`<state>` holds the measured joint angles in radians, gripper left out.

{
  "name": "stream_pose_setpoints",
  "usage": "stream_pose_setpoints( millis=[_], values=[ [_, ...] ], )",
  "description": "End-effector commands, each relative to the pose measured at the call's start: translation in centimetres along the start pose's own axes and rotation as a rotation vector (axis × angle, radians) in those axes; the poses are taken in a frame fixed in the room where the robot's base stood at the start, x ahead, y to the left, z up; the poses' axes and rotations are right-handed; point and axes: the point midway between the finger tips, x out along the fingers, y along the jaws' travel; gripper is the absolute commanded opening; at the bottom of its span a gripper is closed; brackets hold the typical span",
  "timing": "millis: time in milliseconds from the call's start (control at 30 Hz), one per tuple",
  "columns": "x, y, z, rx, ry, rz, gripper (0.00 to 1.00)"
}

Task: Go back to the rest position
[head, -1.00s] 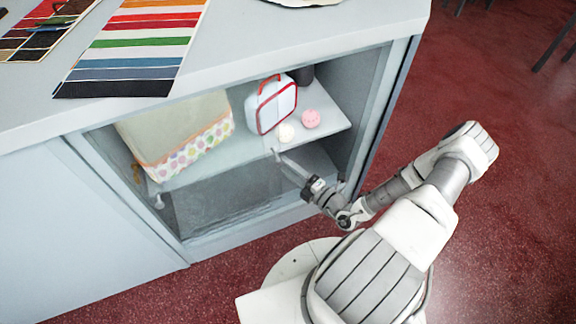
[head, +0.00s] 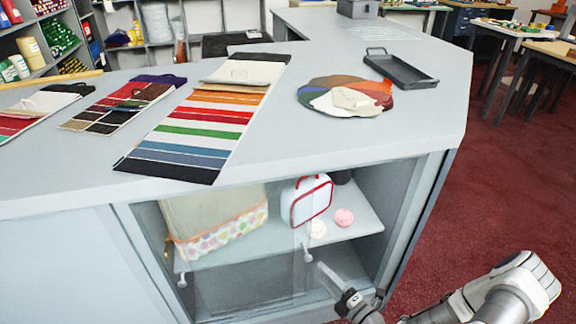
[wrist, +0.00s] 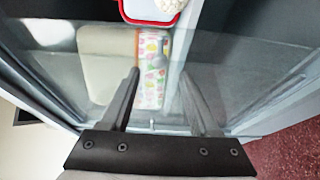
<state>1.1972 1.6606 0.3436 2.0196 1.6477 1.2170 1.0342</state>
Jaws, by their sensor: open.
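My gripper (head: 322,268) is open and empty, low in front of the cabinet's open-fronted right part in the head view. Its fingers are just right of and below a small door knob (head: 307,255), with a small gap between them as far as I can tell. In the wrist view my two dark fingers (wrist: 160,74) are spread apart in front of a clear glass pane (wrist: 60,60). Nothing is held between them. The rest position itself is not marked in any view.
The cabinet shelf (head: 350,226) holds a fabric bin (head: 215,215), a red-edged white case (head: 310,202), a white ball (head: 317,229) and a pink one (head: 344,217). The counter (head: 270,155) overhangs, bearing colour swatches (head: 205,125) and a black tray (head: 400,70). Red floor (head: 490,170) lies open at right.

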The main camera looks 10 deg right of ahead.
Motion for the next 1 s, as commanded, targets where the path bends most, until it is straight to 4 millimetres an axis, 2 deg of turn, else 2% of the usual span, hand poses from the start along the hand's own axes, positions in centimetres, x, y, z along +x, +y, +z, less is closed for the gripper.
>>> stream_pose_setpoints(
  millis=[133, 267, 633, 1000],
  values=[
    [0.1, 0.5, 0.0, -0.032, 0.025, 0.000, 0.62],
    [0.3, 2.4, -0.3, -0.152, 0.124, 0.001, 0.62],
    [0.7, 10.4, -3.2, -0.718, 0.593, 0.050, 0.62],
    [-0.6, 17.5, -6.7, -1.277, 1.048, 0.171, 0.62]
  ],
)
